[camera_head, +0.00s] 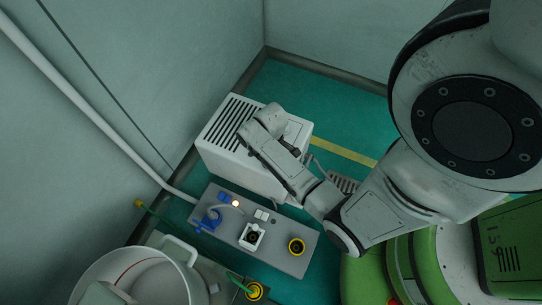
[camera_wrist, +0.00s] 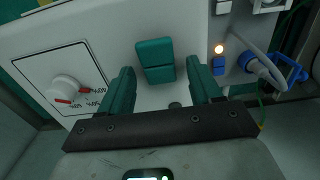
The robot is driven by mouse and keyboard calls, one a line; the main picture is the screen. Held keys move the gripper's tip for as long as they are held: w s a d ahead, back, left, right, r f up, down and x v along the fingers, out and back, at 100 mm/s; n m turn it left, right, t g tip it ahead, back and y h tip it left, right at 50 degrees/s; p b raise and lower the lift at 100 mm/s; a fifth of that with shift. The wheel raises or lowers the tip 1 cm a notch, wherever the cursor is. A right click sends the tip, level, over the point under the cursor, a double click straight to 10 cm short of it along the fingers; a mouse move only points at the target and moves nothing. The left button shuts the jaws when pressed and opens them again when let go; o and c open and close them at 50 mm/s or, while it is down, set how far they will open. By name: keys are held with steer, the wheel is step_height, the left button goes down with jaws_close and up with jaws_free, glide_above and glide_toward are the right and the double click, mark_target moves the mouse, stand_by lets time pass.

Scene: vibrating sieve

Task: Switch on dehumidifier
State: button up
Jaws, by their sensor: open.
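The dehumidifier (camera_head: 235,158) is a white box with a slotted top, standing by the wall in the head view. Its white front panel (camera_wrist: 110,38) fills much of the wrist view. A teal two-part rocker switch (camera_wrist: 156,60) is on that panel. A white dial (camera_wrist: 66,88) with red marks and percent figures is to its left. My gripper (camera_wrist: 160,68) is open and empty, with one teal finger on each side of the switch in the picture. I cannot tell whether the fingers touch the panel. In the head view my arm hides the fingertips.
A white bucket (camera_head: 128,270) is at lower left. Teal floor (camera_head: 335,105) is clear behind.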

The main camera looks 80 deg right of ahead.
steer(key=c, duration=1)
steer(key=shift+s+a+r+t+p, duration=0.25)
steer(key=shift+t+p, duration=0.35)
steer(key=shift+p, duration=0.6)
steer(key=shift+c, duration=0.2)
steer(key=shift+s+f+t+h+p, duration=0.1)
steer(key=shift+s+t+h+p, duration=0.1)
steer(key=shift+t+p, duration=0.3)
steer(key=shift+s+t+h+p, duration=0.1)
steer(key=shift+t+h+p, duration=0.15)
steer(key=shift+t, duration=1.05)
steer(key=o, duration=1)
steer(key=shift+d, duration=0.1)
steer(key=shift+o, duration=0.2)
